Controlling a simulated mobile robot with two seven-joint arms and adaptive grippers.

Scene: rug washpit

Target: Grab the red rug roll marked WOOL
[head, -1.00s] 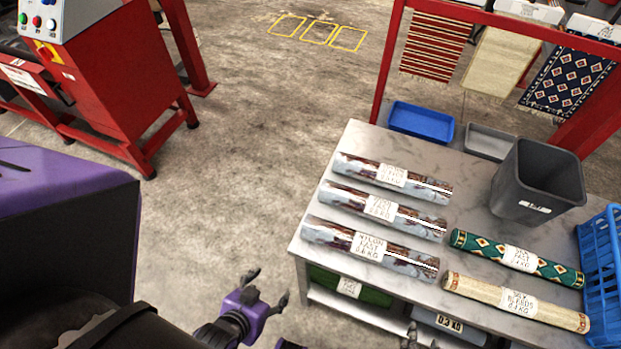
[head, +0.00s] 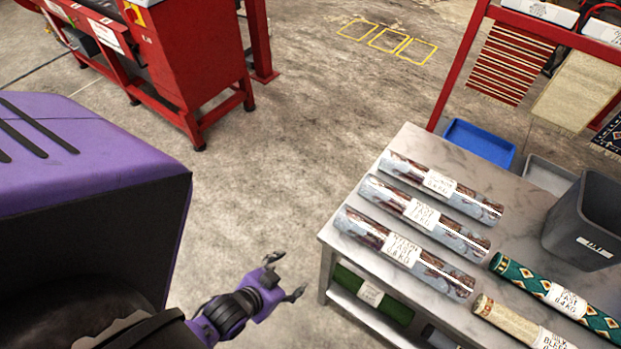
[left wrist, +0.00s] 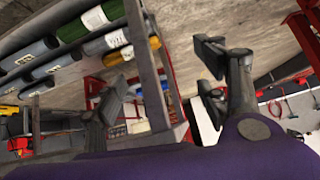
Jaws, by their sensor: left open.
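No roll that I can read as WOOL shows in either view. On the grey table in the head view lie three clear-wrapped rolls with brown and grey patterning; the nearest wrapped roll (head: 440,276) has a label that seems to read NYLON FAST 0.8 KG. The labels on the middle wrapped roll (head: 460,236) and far wrapped roll (head: 475,203) are too small to read surely. My left gripper (head: 284,276) is open and empty, left of the table and apart from it. My right gripper is out of view.
The table (head: 412,143) also bears a green patterned roll (head: 520,274), a beige roll (head: 495,314) and a grey bin (head: 580,235). A green roll (head: 390,304) lies on its lower shelf. A red machine (head: 180,60) stands at upper left. Floor between is clear.

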